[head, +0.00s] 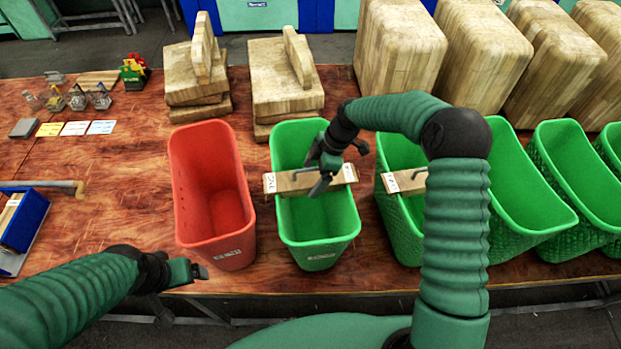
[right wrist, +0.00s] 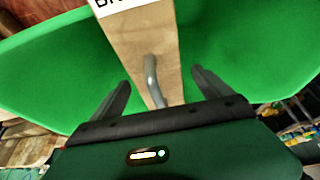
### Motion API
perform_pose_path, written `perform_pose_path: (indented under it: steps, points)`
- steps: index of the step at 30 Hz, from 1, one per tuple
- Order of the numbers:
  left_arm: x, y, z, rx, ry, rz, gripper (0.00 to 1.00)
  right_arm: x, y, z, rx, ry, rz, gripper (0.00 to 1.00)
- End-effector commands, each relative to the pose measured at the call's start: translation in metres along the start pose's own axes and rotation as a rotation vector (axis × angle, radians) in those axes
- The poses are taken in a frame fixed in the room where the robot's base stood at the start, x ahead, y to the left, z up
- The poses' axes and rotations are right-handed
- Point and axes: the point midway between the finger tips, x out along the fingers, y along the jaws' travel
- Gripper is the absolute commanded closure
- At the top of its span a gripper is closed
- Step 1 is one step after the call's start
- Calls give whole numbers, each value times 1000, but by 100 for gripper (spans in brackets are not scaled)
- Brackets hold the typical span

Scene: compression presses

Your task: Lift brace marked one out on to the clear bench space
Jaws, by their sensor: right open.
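A wooden brace (head: 291,183) with a white end label lies across the rim of the nearer green bin (head: 330,228). The label is too small to read surely in the head view. My right gripper (head: 321,178) is over this brace. In the right wrist view its open fingers (right wrist: 160,82) stand on either side of the brace's grey bent handle (right wrist: 151,78), and the brace (right wrist: 133,42) shows only part of its label. A second labelled brace (head: 404,182) lies on the green bin to the right, partly hidden by my arm. My left gripper (head: 198,272) is low at the front bench edge, its jaw opening unclear.
A red empty bin (head: 212,190) stands left of the braced bin. Wooden blocks (head: 287,75) stand behind the bins, and more green bins (head: 571,180) to the right. The bench is bare left of the red bin (head: 120,200); cards and small items lie farther left.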

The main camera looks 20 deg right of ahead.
Motion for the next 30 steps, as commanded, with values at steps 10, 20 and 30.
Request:
perform_pose_path:
  steps: [10,20,30]
  points:
    - [1,0,0,0,0,0,11,0,0,0,0,0,0,50]
    - [0,0,0,0,0,0,11,0,0,0,0,0,0,93]
    - [1,0,0,0,0,0,11,-2,0,-1,0,1,1,100]
